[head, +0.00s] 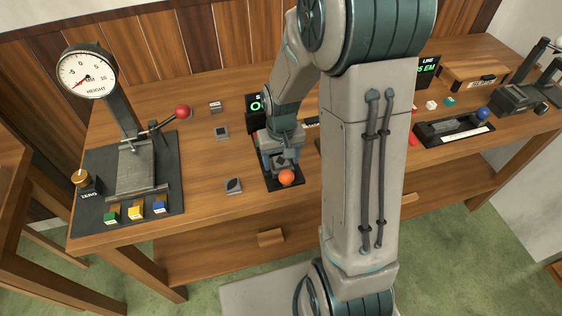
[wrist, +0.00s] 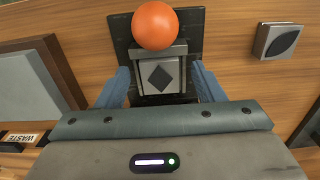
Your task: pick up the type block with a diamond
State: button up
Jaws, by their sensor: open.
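The type block with a dark diamond on its pale face (wrist: 161,76) sits on a dark plate (wrist: 124,32) in the wrist view. My gripper (wrist: 164,82) is open, with one blue finger on each side of the block. I cannot tell whether the fingers touch it. An orange ball (wrist: 155,25) lies just beyond the block. In the head view my gripper (head: 281,160) is low over the dark plate (head: 291,186), behind the orange ball (head: 286,177), and hides the diamond block.
A block with a dark oval (wrist: 278,41) lies beside the plate; it also shows in the head view (head: 233,186). Two more blocks (head: 222,132) (head: 216,106) lie farther back. A height gauge (head: 135,165) stands at left. My arm hides part of the bench.

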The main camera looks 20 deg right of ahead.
aim_at(281, 162)
jog(key=c, duration=1.2)
jog(key=shift+r, duration=0.15)
jog(key=shift+r, duration=0.5)
notch_tip(281, 162, up, 2)
jog(key=shift+r, duration=0.25)
jog(key=s+d+r+b, duration=0.1)
jog(key=s+d+r, duration=0.2)
jog(key=s+d, duration=0.1)
jog(key=s+d+r, duration=0.4)
jog(key=shift+s+r+b, duration=0.15)
jog(key=shift+s+b, duration=0.1)
jog(key=shift+b, duration=0.15)
